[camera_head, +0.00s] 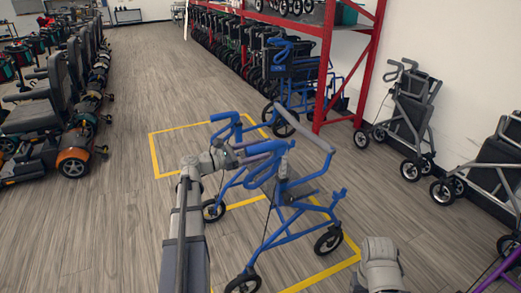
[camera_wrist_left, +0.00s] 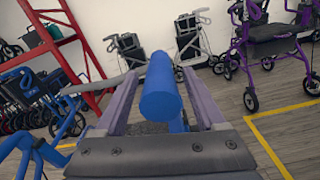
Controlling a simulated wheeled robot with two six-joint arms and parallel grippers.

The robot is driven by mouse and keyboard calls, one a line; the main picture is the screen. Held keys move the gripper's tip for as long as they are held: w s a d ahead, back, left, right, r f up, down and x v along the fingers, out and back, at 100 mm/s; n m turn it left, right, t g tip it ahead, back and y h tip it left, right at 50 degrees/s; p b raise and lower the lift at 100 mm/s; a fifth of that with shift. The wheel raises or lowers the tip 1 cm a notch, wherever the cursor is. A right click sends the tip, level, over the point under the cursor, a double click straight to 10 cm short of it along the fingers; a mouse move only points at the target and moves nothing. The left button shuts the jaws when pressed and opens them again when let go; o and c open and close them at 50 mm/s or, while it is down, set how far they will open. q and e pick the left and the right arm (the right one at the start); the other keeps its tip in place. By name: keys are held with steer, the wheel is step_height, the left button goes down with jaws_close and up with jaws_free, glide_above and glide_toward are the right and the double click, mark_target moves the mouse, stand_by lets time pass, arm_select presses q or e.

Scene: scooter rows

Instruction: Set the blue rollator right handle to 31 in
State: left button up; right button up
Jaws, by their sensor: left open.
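The blue rollator (camera_head: 279,202) stands upright on the floor over yellow tape, in the middle of the head view. It has two blue handle grips. The farther grip (camera_head: 225,116) is free. My left gripper (camera_head: 257,158) is at the nearer grip (camera_head: 270,146). In the left wrist view this blue grip (camera_wrist_left: 160,92) points end-on at the camera, between the two spread fingers (camera_wrist_left: 160,112), with gaps at its sides. The fingers hide part of the handle post. No height scale can be read. My right gripper is not visible.
A red rack (camera_head: 325,60) with a row of rollators stands behind; another blue rollator (camera_head: 290,75) is at its near end. Grey rollators (camera_head: 408,110) line the right wall. Mobility scooters (camera_head: 50,105) stand at left. The floor between (camera_head: 120,200) is clear.

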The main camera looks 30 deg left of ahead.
arm_select(q)
steer(key=shift+w+d, duration=0.45)
steer(key=shift+w, duration=0.1)
steer(key=shift+c, duration=0.4)
jaws_close()
stand_by(0.7)
